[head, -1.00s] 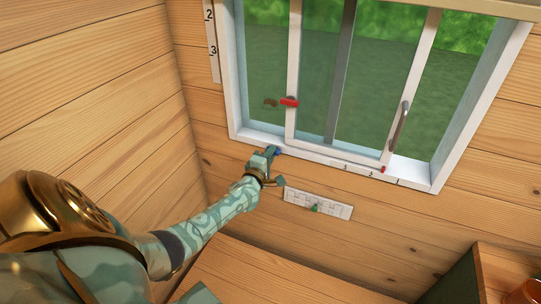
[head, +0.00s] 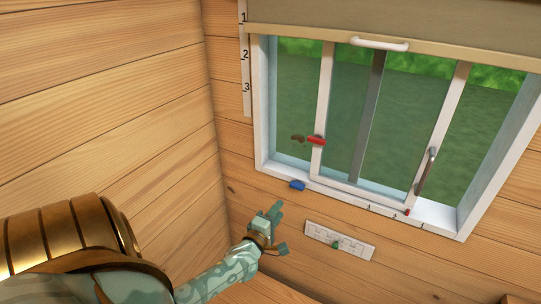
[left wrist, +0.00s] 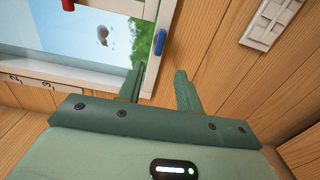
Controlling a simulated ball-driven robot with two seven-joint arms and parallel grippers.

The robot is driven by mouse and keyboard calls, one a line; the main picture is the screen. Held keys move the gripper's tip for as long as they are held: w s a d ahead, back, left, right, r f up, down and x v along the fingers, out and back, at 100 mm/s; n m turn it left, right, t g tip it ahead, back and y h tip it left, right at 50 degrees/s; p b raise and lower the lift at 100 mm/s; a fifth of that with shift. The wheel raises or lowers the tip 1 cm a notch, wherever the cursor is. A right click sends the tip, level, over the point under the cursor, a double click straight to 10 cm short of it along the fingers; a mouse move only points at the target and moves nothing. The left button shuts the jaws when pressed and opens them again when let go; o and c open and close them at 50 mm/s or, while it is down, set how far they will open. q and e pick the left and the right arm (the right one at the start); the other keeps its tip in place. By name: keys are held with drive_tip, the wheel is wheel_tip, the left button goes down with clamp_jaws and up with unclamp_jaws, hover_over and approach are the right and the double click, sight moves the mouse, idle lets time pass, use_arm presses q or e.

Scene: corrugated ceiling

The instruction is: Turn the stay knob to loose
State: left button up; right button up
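A small blue knob (head: 297,185) sits on the lower left part of the white window frame (head: 262,110). It also shows in the left wrist view (left wrist: 160,42), seen as an upright blue bar. No label tells whether it is the stay knob. A red handle (head: 316,140) is on the left upright of the sliding sash. My left gripper (head: 277,206) is below and a little left of the knob, apart from it. In the left wrist view its two fingers (left wrist: 157,78) stand apart with nothing between them. My right gripper is out of view.
A numbered scale (head: 245,70) runs down left of the window. A blind with a white handle (head: 380,44) hangs at the top. The left wall is near.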

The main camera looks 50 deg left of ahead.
use_arm(q)
drive_tip(key=v, duration=0.4)
idle(0.5)
drive_tip(key=s+d+f+m+g+h+b, duration=0.1)
drive_tip(key=s+d+f+m+g+h, duration=0.15)
drive_tip(key=s+f+m, duration=0.55)
drive_tip(key=s+d+f+m+g+h+b, duration=0.1)
drive_tip(key=d+f+m+g+b, duration=0.2)
drive_tip(key=f, duration=0.9)
drive_tip(key=s+d+f+m+g+h, duration=0.1)
drive_tip(key=s+d+f+m+g, duration=0.15)
drive_tip(key=s+f+m, duration=0.55)
drive_tip(key=s+d+f+m+g+b, duration=0.3)
drive_tip(key=s+d+f+g+b, duration=0.1)
drive_tip(key=s+f, duration=0.7)
drive_tip(key=s+d+f+m+g+h+b, duration=0.1)
drive_tip(key=s+d+f+m+g+b, duration=0.2)
drive_tip(key=s+f, duration=0.8)
drive_tip(key=shift+d+f+g+b, duration=0.25)
drive_tip(key=shift+d+g+b, duration=0.45)
drive_tip(key=shift+d+b, duration=0.5)
